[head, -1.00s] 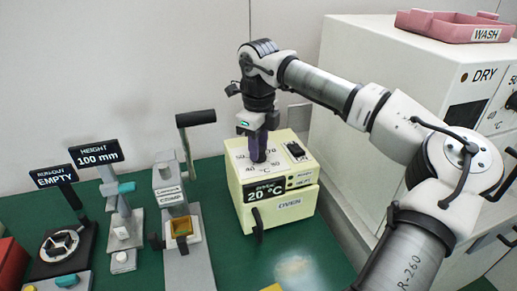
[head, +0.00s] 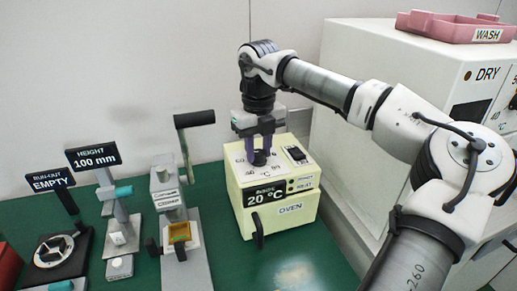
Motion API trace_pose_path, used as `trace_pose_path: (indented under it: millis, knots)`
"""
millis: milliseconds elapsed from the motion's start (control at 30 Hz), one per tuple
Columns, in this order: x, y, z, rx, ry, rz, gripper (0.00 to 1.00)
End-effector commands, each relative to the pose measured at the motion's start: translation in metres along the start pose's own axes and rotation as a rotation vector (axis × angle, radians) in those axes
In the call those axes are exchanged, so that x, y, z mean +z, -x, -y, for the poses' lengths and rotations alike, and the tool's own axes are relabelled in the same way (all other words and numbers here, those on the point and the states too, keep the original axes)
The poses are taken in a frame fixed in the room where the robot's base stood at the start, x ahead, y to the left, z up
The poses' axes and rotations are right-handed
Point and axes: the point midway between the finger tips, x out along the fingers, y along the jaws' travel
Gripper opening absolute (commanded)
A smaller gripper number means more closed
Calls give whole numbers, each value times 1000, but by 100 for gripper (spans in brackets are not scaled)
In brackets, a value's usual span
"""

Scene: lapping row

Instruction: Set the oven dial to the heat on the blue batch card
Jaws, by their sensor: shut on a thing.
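The cream oven (head: 274,226) stands on the green bench. Its front display (head: 267,196) reads 20 °C. The dial (head: 260,157) is on the oven's top, inside a ring of printed numbers, most of them covered. My gripper (head: 259,153) points straight down over the top, with its purple fingers shut on the dial. A black switch (head: 297,155) sits right of the dial on the same top. The oven's dark front handle (head: 257,232) hangs low at the left of the front. No blue batch card can be made out in this view.
Left of the oven stand a crimp press (head: 170,205) with a raised lever, a height gauge (head: 118,215) reading 100 mm, and a run-out fixture (head: 57,250) reading EMPTY. A large white dryer (head: 382,135) stands at right, with a pink wash tray (head: 450,25) on top. Bench in front of the oven is clear.

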Motion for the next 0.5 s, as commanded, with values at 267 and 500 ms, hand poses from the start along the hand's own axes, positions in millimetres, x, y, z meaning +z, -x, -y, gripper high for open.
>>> trace_pose_path:
  millis: [267,500]
  knots:
    - [0,0,0,0,-3,-1,7]
    - [0,0,0,0,-2,0,48]
